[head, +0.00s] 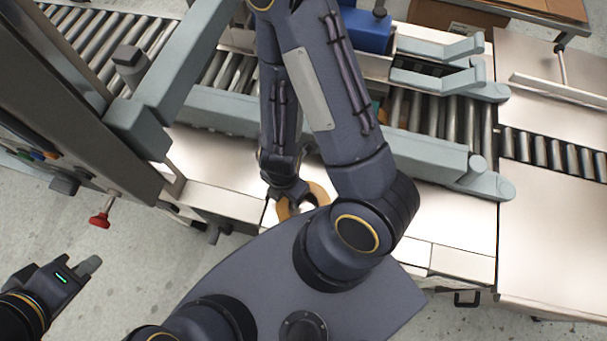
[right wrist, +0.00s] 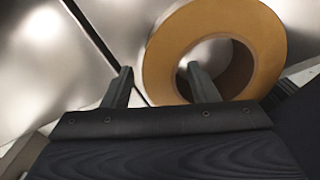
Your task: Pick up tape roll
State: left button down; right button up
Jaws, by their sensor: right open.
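The tape roll (head: 319,191) is a tan ring on the pale metal top at the near side of the roller conveyor. It is partly hidden by my right arm and gripper. My right gripper (head: 291,203) is at the roll, pointing down. In the right wrist view the roll (right wrist: 262,38) is large, and my open right gripper (right wrist: 159,68) has one finger over the roll's hole and the other outside its rim. Contact cannot be told. My left gripper (head: 85,268) is low at the left over the floor, far from the roll; its jaw gap is not clear.
The roller conveyor (head: 480,125) with grey side rails runs behind the roll. A grey machine frame (head: 140,130) with a red knob (head: 100,220) stands at the left. A blue box (head: 366,30) is at the back. The metal top right of my right arm (head: 465,225) is bare.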

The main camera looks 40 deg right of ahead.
jog(key=shift+f, duration=0.2)
grip_shut()
jog(key=shift+r, duration=0.1)
notch_tip(320, 180, up, 10)
jog(key=p, duration=0.8)
jog(key=shift+p, duration=0.4)
